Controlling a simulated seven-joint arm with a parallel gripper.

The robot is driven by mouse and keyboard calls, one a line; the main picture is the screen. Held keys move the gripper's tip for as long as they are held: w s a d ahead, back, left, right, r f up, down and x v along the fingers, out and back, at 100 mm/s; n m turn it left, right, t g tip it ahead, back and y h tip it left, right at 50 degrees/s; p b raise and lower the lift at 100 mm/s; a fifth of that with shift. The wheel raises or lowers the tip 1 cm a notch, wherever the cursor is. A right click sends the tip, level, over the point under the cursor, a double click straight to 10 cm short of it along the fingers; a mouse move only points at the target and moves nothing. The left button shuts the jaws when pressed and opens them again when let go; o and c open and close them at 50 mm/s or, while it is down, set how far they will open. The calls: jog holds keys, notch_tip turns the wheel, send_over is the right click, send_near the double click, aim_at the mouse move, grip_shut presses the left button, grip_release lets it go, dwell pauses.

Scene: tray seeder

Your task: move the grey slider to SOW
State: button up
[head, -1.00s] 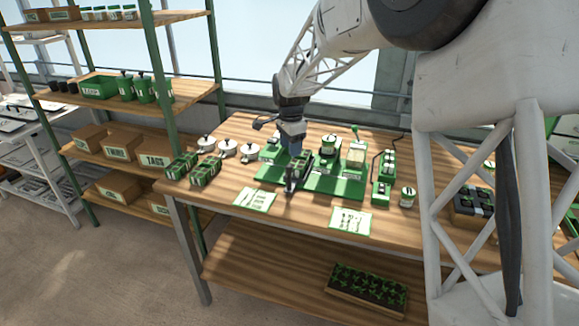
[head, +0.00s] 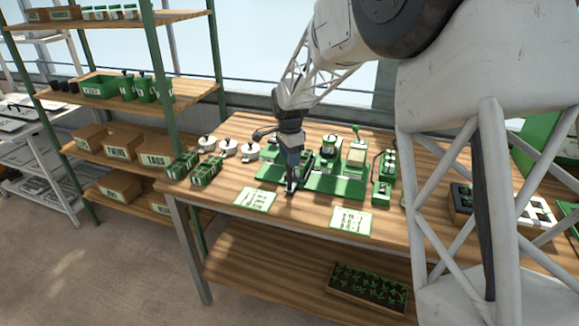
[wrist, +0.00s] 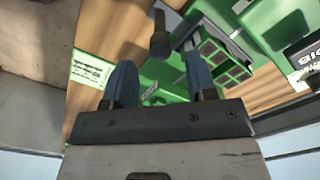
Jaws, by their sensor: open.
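The tray seeder's green base (head: 322,184) lies on the bench, and its green surface also shows in the wrist view (wrist: 166,75). A dark grey knob (wrist: 160,36), which looks like the slider's grip, stands in the wrist view just beyond the gap between my fingers. My gripper (wrist: 160,75) is open, with its two blue fingers apart and nothing held between them. In the head view my gripper (head: 291,166) is low over the left front part of the seeder and hides part of it. A small label shows between the fingers, but I cannot read SOW.
A green celled block (wrist: 222,62) is close beside the right finger in the wrist view. Printed cards (head: 255,199) and (head: 350,220) lie along the bench's front. White lidded pots (head: 228,148) stand behind left, a green-topped jar (head: 330,146) behind right.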

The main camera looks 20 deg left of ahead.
jog(key=shift+f, duration=2)
jog(key=shift+c, duration=0.2)
grip_shut()
